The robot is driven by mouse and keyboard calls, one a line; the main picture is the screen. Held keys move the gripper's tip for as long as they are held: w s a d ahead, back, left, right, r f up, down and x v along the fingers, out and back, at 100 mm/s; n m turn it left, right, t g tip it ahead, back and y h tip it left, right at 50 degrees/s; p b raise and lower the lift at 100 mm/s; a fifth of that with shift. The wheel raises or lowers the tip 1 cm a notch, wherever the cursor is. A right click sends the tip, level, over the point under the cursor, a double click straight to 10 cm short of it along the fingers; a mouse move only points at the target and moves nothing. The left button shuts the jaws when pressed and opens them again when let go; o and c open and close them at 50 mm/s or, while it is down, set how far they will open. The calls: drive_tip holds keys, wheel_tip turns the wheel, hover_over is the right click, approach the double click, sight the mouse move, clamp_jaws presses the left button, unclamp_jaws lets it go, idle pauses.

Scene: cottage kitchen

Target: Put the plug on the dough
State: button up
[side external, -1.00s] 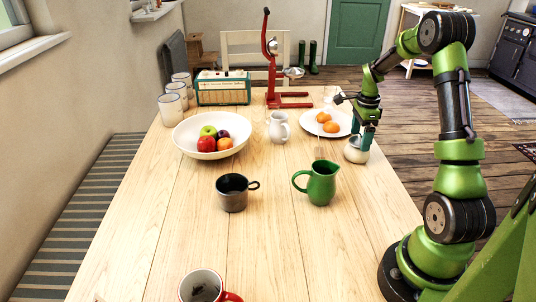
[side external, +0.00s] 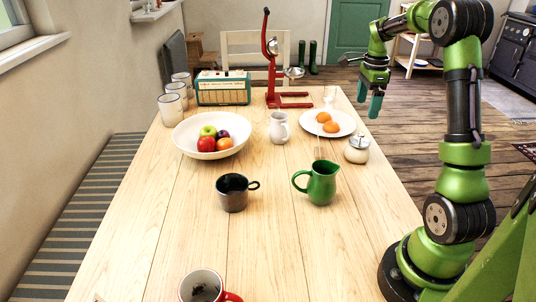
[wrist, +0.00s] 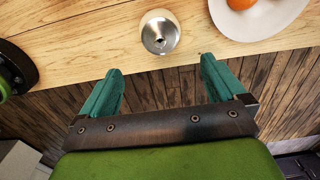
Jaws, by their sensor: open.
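I cannot make out anything that is clearly a plug or dough. A small pale pot with a shiny metal top (side external: 357,154) stands upright near the table's right edge. The wrist view shows its metal cone with a small dark hole (wrist: 160,35). My gripper (side external: 369,101) hangs above and slightly right of this pot in the side view. In the wrist view the teal fingers of my gripper (wrist: 161,66) are wide apart with nothing between them, and the pot lies beyond their tips, not touching.
A white plate (side external: 344,133) with orange fruit lies left of and behind the pot. The table's right front is clear.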

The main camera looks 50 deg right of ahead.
drive_tip(key=a+r+n+t, duration=0.2)
drive_tip(key=a+r+n, duration=0.25)
drive_tip(key=a, duration=0.55)
drive_tip(key=a+r+n+t, duration=0.25)
drive_tip(key=a+n, duration=0.35)
drive_tip(key=a, duration=0.3)
drive_tip(key=s+a+n+t+y, duration=0.1)
drive_tip(key=s+a+n, duration=0.3)
drive_tip(key=a+n, duration=0.2)
drive_tip(key=s+a+n+t+y, duration=0.1)
drive_tip(key=s+a+n, duration=0.3)
drive_tip(key=a, duration=0.6)
drive_tip(key=shift+s+n+t, duration=0.15)
drive_tip(key=shift+n+t, duration=0.2)
drive_tip(key=shift+n, duration=0.9)
